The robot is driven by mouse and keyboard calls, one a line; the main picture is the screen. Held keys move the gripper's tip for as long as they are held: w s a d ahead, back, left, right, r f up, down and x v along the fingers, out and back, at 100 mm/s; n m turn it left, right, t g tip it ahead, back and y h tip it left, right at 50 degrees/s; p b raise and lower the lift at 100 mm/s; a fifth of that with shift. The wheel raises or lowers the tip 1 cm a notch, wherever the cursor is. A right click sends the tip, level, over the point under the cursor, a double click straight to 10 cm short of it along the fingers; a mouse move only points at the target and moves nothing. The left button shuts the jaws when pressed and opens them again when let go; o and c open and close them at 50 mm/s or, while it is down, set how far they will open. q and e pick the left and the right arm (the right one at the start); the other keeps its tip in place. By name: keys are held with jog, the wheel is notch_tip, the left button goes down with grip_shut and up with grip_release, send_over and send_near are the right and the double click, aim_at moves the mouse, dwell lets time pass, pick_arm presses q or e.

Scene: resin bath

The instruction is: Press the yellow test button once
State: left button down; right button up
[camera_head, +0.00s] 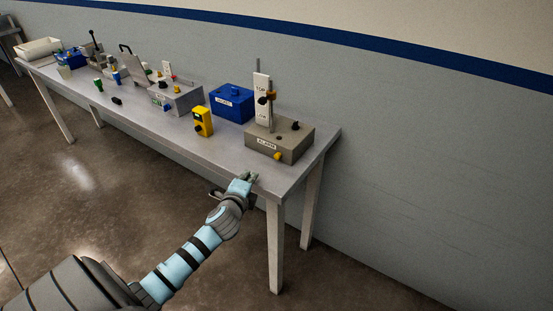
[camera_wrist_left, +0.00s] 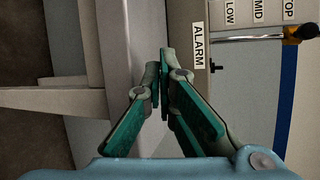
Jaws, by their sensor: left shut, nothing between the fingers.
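A small yellow button (camera_head: 277,156) sits on the front of the grey-brown box (camera_head: 296,146) labelled ALARM, at the right end of the table. My left gripper (camera_head: 250,178) is shut and empty at the table's front edge, in front of that box and a little left of and below the button in the head view. My right gripper is in neither view.
An upright scale plate (camera_head: 262,95) with a rod and a slider stands at the ALARM box. A blue box (camera_head: 232,103) and a yellow box (camera_head: 203,121) with a black knob stand to its left. Several more devices fill the table's far left. The front strip of the table (camera_head: 180,136) is mostly clear.

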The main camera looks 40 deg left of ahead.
aim_at(265, 171)
pick_arm(q)
jog(key=w+b, duration=0.3)
jog(key=w, duration=0.4)
jog(key=shift+f, duration=0.15)
jog(key=shift+w, duration=0.65)
jog(key=shift+w+a, duration=0.1)
dwell(0.6)
jog(key=shift+w, duration=0.3)
jog(key=shift+w+b, duration=0.3)
jog(key=shift+w, duration=0.2)
dwell(0.5)
jog(key=shift+s, duration=0.1)
jog(key=shift+s+r+p, duration=0.2)
jog(key=shift+s+p, duration=0.4)
jog(key=shift+p, duration=0.15)
jog(key=shift+s+f, duration=0.1)
jog(key=shift+s, duration=0.15)
